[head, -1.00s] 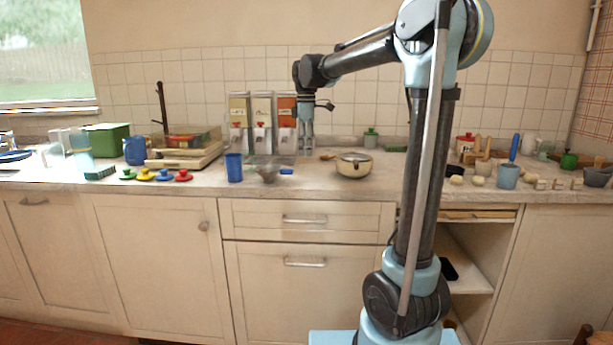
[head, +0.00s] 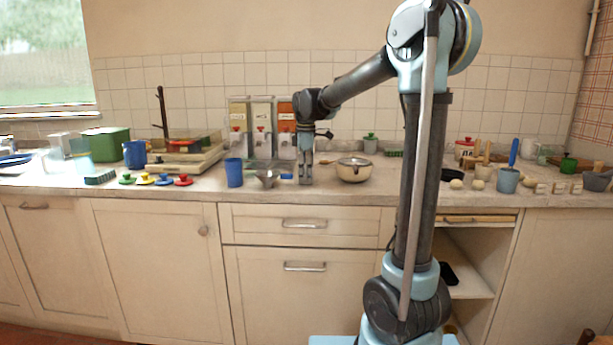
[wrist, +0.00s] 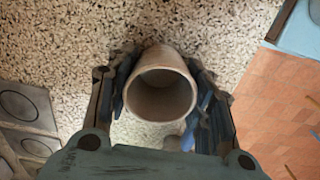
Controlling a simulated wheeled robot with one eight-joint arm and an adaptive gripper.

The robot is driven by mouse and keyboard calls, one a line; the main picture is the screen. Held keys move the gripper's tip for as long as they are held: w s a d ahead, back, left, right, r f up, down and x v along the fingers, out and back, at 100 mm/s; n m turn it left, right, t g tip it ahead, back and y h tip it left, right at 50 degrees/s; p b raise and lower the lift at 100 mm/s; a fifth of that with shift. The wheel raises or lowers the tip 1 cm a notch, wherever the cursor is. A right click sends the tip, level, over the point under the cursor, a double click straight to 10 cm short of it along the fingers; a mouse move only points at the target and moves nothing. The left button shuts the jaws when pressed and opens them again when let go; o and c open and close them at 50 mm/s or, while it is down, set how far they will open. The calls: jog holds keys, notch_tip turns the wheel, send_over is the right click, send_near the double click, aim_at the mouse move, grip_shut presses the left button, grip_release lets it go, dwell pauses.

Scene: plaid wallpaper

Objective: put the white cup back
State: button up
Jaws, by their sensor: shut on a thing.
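In the wrist view the white cup (wrist: 163,58), looking greyish-white, sits between the two fingers of my gripper (wrist: 160,85), its round open mouth facing the camera. The fingers are shut on it from both sides. In the head view my gripper (head: 306,180) points straight down, low over the counter, between the small metal funnel-like bowl and the cream pot. The cup is too small and covered to make out there. I cannot tell whether its base touches the counter.
The speckled counter (wrist: 60,40) lies below. Dispensers (head: 262,130) stand behind. The counter's front edge is near, with floor (wrist: 275,105) beyond.

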jog(key=o, duration=1.2)
jog(key=shift+f, duration=0.1)
jog(key=shift+c, duration=0.2)
notch_tip(320, 180, up, 12)
